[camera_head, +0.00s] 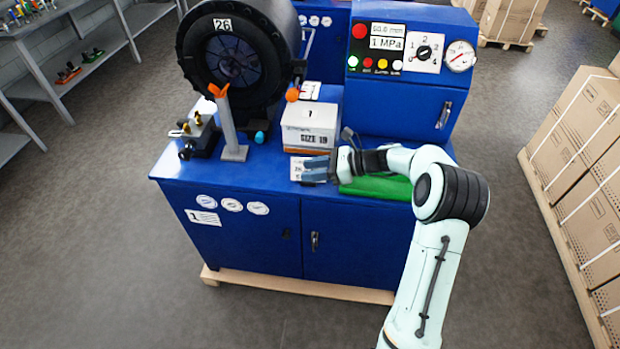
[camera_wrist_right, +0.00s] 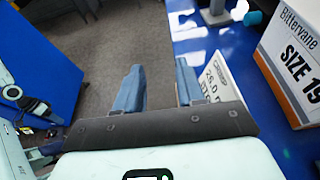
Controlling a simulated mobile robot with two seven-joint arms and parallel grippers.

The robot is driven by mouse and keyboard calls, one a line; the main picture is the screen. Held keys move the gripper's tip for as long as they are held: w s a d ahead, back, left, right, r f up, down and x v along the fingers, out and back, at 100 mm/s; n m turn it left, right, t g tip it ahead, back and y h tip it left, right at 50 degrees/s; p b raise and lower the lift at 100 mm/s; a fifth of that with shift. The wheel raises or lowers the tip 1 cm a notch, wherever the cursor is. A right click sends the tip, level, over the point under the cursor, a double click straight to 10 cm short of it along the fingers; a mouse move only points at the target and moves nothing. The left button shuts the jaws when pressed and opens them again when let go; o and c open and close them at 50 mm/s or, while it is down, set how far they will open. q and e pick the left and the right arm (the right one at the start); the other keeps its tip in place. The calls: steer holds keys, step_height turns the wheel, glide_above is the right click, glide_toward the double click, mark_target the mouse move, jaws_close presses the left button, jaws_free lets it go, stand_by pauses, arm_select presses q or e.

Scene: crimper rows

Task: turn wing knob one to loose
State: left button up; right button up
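A small black-and-silver fixture with brass-yellow knobs (camera_head: 197,118) stands at the left end of the blue bench top; these look like the wing knobs. I cannot read which is number one or how they are turned. My right gripper (camera_head: 317,168) is over the front edge of the bench, well to the right of the fixture and in front of the white SIZE 19 box. In the right wrist view my right gripper (camera_wrist_right: 158,86) has its two blue fingers apart with nothing between them. My left gripper is not in view.
A grey post (camera_head: 228,125) with an orange top stands just right of the fixture, before the black round crimper head (camera_head: 185,55). The SIZE 19 box (camera_head: 309,127), a printed card (camera_head: 300,166) and a green mat (camera_head: 378,187) lie farther right. The bench's front left is clear.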

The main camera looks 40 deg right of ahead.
steer(key=shift+s+a+f, duration=0.1)
steer(key=shift+a+f, duration=0.4)
steer(key=shift+f, duration=0.35)
